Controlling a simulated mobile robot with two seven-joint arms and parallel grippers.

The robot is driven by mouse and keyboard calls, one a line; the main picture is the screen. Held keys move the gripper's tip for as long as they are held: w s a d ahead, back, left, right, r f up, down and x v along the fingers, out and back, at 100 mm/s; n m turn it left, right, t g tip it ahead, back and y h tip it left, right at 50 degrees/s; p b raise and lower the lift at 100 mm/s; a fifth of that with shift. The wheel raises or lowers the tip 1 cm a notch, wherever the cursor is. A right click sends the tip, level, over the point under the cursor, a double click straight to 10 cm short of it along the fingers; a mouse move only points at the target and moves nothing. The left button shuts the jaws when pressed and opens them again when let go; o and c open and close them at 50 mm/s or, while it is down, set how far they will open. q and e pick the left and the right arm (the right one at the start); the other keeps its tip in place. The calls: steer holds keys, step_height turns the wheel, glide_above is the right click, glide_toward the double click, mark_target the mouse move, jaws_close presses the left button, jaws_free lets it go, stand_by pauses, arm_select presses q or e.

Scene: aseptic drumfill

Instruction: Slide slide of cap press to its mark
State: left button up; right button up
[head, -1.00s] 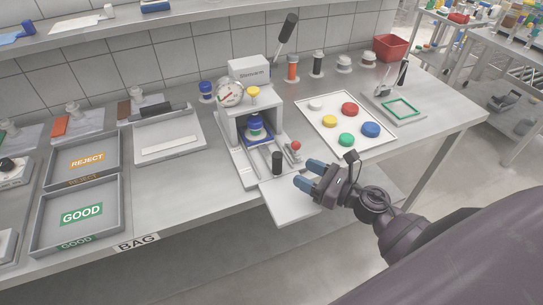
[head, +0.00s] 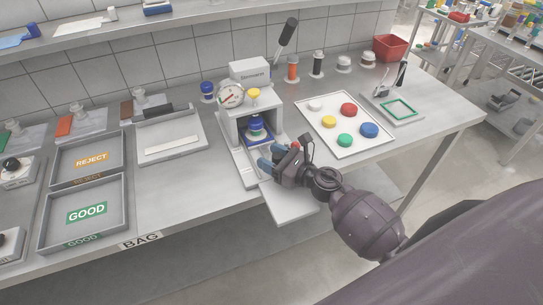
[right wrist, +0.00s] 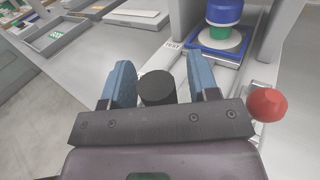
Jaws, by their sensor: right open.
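The cap press (head: 247,112) stands on the bench with a gauge on its front left. Its slide (right wrist: 218,64) is a blue-edged carriage bearing a blue, white and green container (right wrist: 224,22); in the head view the container (head: 255,126) sits inside the press opening. A black upright knob (right wrist: 157,87) stands in front of the slide. My right gripper (right wrist: 160,84) is open, with its two blue fingers on either side of the knob; I cannot tell whether they touch it. In the head view the right gripper (head: 267,158) hides the knob. My left gripper is not in view.
A red ball-topped lever (right wrist: 267,105) is close to the right of my right gripper. A white board with coloured caps (head: 345,124) lies right of the press. The GOOD tray (head: 84,234) and REJECT tray (head: 87,176) stand at left. A press lever (head: 287,32) rises behind.

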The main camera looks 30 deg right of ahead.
steer(key=shift+c, duration=1.1)
jaws_close()
steer(key=shift+s+f, duration=0.1)
steer(key=shift+s, duration=0.45)
steer(key=s, duration=0.3)
steer(key=s+b, duration=0.1)
steer(key=s, duration=0.6)
steer(key=shift+s+a, duration=0.1)
steer(key=shift+a, duration=0.25)
steer(key=shift+s, duration=0.4)
steer(key=shift+a, duration=0.1)
steer(key=shift+s, duration=0.1)
